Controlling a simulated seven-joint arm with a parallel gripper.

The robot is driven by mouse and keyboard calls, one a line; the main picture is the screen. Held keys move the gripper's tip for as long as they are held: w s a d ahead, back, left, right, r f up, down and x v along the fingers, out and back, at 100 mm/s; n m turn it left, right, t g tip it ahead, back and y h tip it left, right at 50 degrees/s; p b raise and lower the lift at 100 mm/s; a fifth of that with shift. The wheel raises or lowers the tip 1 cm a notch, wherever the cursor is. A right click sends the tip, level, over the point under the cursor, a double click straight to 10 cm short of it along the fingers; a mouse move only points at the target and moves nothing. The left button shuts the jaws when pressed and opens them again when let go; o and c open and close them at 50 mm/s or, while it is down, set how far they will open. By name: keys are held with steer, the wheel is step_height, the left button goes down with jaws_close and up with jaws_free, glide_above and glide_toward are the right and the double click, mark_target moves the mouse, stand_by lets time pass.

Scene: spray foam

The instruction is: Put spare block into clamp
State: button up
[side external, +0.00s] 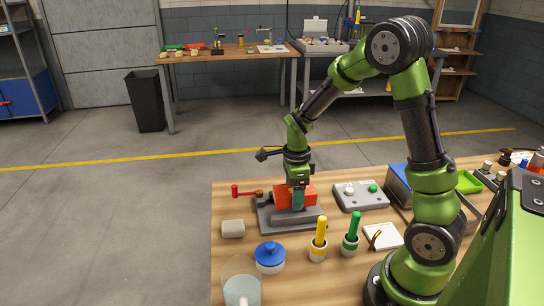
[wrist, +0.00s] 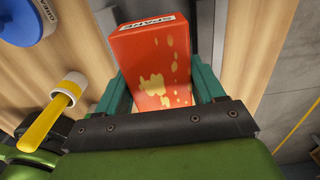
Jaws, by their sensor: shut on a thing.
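The spare block (wrist: 150,62) is orange-red with yellow patches and a white "SPARE" label on its end. My gripper (side external: 298,200) is shut on it, with a teal finger on each side in the wrist view. In the side external view the red block (side external: 281,196) is at the clamp (side external: 290,222), a dark grey base with a red-handled screw (side external: 244,192) at its left. The block looks low over or within the clamp; my finger hides part of it, and I cannot tell whether it touches the clamp.
In front stand a blue-lidded jar (side external: 270,257), a clear cup (side external: 241,285), and yellow (side external: 319,240) and green (side external: 352,235) handled tools in holders. A button panel (side external: 361,197) is to the right.

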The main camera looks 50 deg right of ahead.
steer(key=shift+f, duration=0.35)
steer(key=shift+f, duration=0.1)
steer(key=shift+f, duration=0.6)
steer(key=o, duration=1.7)
steer(key=shift+a, duration=0.2)
steer(key=shift+c, duration=0.2)
step_height(320, 180, up, 12)
steer(key=shift+d+r, duration=0.15)
steer(key=shift+r, duration=0.05)
steer(key=s+a+r+n+t+y, duration=0.1)
steer(key=s+a+r+n+t, duration=0.2)
steer(key=n, duration=0.8)
steer(key=s+a+r+n+t+y, duration=0.1)
steer(key=s+a+r+n+t, duration=0.3)
steer(key=a+n, duration=0.6)
steer(key=shift+s+r+n, duration=1)
steer(key=shift+s+r, duration=0.05)
steer(key=shift+s, duration=0.65)
